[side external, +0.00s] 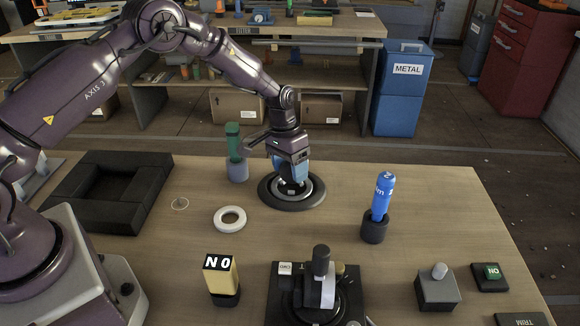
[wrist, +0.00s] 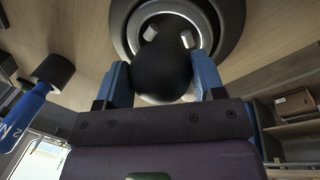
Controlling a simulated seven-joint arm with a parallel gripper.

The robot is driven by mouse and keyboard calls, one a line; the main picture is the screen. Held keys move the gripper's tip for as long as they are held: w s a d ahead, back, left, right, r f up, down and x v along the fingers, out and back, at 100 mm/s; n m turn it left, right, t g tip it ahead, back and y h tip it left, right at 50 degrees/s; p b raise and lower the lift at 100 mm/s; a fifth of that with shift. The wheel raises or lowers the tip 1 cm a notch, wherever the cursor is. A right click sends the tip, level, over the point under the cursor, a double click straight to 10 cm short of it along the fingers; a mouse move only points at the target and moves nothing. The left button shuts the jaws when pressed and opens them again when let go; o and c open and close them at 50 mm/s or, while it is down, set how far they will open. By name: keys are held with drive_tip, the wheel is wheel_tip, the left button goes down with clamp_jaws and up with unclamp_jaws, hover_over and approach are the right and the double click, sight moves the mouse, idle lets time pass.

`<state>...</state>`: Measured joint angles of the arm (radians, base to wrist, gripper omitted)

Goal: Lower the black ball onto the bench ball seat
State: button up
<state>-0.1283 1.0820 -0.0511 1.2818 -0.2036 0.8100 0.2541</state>
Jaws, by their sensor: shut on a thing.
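The black ball (wrist: 162,74) sits between the two blue fingers of my gripper (wrist: 163,68) in the wrist view. My gripper is shut on it. The bench ball seat (wrist: 229,22) is a round dark base with a pale inner ring, just beyond the ball. In the side view my gripper (side external: 290,176) points down over the middle of the seat (side external: 268,200), low and close to it. The fingers hide the ball there. I cannot tell whether the ball touches the seat. Two small pale pieces show inside the ring in the wrist view.
A white ring (side external: 230,219) lies to the seat's left. A green-handled item in a grey holder (side external: 237,171) stands behind left, and a blue cylinder in a black cup (side external: 376,229) stands right. A black joystick unit (side external: 318,290) is in front. A black tray (side external: 85,215) is far left.

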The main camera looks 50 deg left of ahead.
drive_tip(key=shift+f, duration=0.2)
drive_tip(key=shift+f, duration=0.35)
drive_tip(key=shift+f, duration=0.25)
drive_tip(key=o, duration=1)
drive_tip(key=shift+o, duration=0.2)
drive_tip(key=shift+r, duration=0.1)
wheel_tip(320, 180, up, 12)
drive_tip(key=a, duration=0.2)
drive_tip(key=shift+a+r, duration=0.25)
